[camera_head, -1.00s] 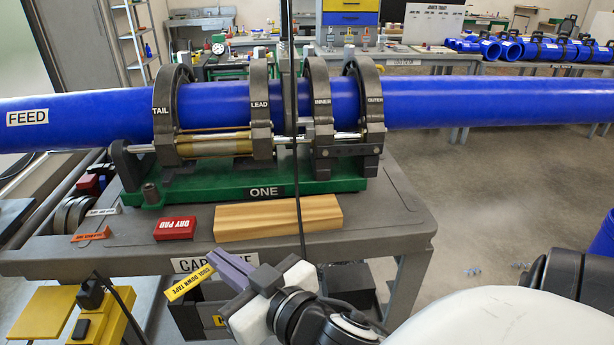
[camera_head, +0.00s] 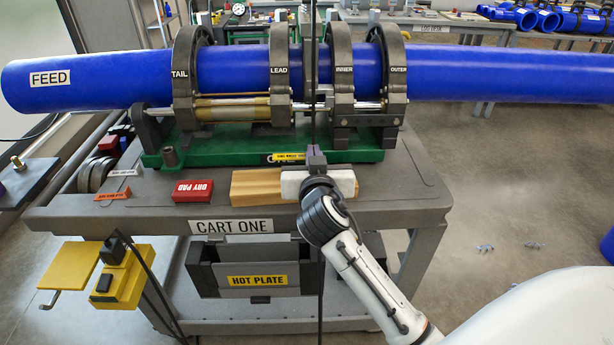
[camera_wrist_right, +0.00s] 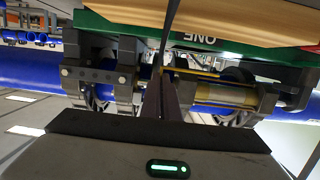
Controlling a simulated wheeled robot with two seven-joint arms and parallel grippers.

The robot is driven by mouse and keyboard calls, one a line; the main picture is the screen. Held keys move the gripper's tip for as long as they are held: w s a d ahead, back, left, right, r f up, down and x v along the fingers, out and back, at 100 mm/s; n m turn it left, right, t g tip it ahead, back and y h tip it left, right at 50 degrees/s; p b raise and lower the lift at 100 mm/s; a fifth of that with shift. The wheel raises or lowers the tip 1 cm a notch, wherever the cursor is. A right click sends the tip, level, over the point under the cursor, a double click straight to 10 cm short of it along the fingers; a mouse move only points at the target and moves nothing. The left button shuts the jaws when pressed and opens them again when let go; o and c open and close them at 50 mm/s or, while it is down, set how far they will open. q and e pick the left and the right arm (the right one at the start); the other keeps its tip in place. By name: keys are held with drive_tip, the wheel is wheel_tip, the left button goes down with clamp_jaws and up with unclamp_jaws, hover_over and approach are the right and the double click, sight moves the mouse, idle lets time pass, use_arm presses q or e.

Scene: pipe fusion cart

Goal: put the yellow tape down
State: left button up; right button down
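The yellow tape (camera_head: 290,157) is a short lettered strip in front of the green base's ONE label, partly covering it in the head view. My right gripper (camera_head: 316,155) reaches over the wooden block, its narrow purple fingers closed at the tape's right end. In the right wrist view the fingers (camera_wrist_right: 162,97) are together and the tape (camera_wrist_right: 195,73) shows as a thin yellow edge at their tips. I cannot tell whether the tape touches the green base. My left gripper is not in view.
The wooden block (camera_head: 257,188) and red dry pad (camera_head: 193,191) lie on the cart top (camera_head: 150,212). The blue pipe (camera_head: 120,80) runs through the clamp rings behind. A thin dark vertical line (camera_head: 313,60) crosses the view. The cart top's right end is clear.

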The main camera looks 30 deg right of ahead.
wheel_tip(320, 180, down, 6)
drive_tip(key=shift+f, duration=0.1)
idle(0.4)
drive_tip(key=shift+f+b, duration=0.1)
drive_tip(key=shift+b, duration=0.3)
drive_tip(key=c, duration=2)
unclamp_jaws()
drive_tip(key=shift+c, duration=0.2)
